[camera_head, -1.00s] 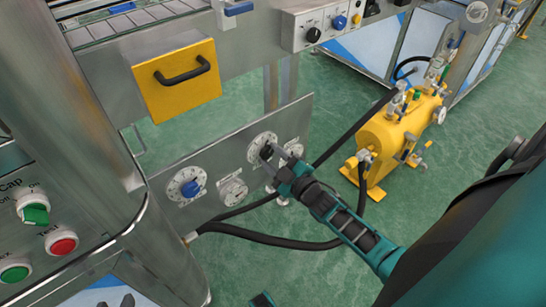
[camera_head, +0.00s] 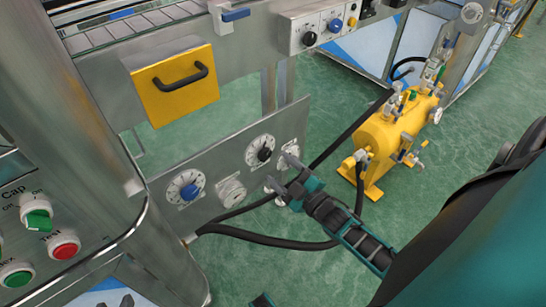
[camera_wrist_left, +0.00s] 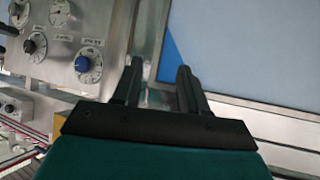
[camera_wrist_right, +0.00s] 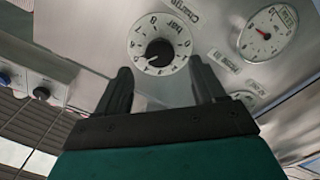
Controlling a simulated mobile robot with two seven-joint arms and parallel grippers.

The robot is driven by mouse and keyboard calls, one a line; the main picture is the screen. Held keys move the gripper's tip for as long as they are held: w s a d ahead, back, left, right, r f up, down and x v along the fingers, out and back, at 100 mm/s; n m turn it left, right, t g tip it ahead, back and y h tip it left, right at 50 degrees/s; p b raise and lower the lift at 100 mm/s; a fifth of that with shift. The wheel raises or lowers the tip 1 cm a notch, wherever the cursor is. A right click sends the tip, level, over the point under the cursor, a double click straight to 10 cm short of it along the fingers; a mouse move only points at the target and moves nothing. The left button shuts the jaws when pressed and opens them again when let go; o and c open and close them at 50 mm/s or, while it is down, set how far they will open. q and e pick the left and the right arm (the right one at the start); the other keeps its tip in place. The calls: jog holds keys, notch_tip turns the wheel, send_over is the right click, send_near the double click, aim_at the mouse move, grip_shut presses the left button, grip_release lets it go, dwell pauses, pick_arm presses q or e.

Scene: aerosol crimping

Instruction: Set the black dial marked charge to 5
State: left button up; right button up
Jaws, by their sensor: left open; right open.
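The black dial (camera_head: 261,150) with a white numbered scale sits at the upper right of the grey metal panel. In the right wrist view the black dial (camera_wrist_right: 159,52) is beside the word Charge, and the scale reads bar; I cannot read its setting surely. My right gripper (camera_head: 281,172) is open and empty, apart from the dial, to its lower right in the head view. In the right wrist view the dial shows just beyond the gap between the open fingertips (camera_wrist_right: 161,72). My left gripper (camera_wrist_left: 159,68) is open and empty in the left wrist view.
A blue dial (camera_head: 186,187) and a white gauge (camera_head: 232,191) share the panel (camera_head: 218,160). Another gauge (camera_wrist_right: 266,33) shows in the right wrist view. A yellow tank (camera_head: 385,140) stands on the green floor, with black hoses running near the panel.

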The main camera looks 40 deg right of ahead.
pick_arm(q)
jog(key=shift+r+p, duration=0.5)
jog(key=shift+r, duration=0.2)
pick_arm(e)
jog(key=s, duration=0.8)
jog(key=shift+d, duration=0.35)
jog(key=s+a+r+m+g+y, duration=0.1)
jog(key=a+r+m+g, duration=0.2)
jog(key=a, duration=0.5)
jog(key=s+a+r+m+g, duration=0.1)
jog(key=a+m+g, duration=0.3)
jog(key=a, duration=0.4)
pick_arm(q)
jog(key=s+a+r+y+p, duration=0.1)
jog(key=a+r+p, duration=0.2)
jog(key=r+p, duration=0.6)
jog(key=p, duration=0.4)
jog(key=shift+s, duration=0.3)
pick_arm(e)
notch_tip(320, 180, up, 9)
jog(key=s+d, duration=0.2)
jog(key=shift+d+r+h, duration=0.2)
jog(key=shift+h, duration=0.1)
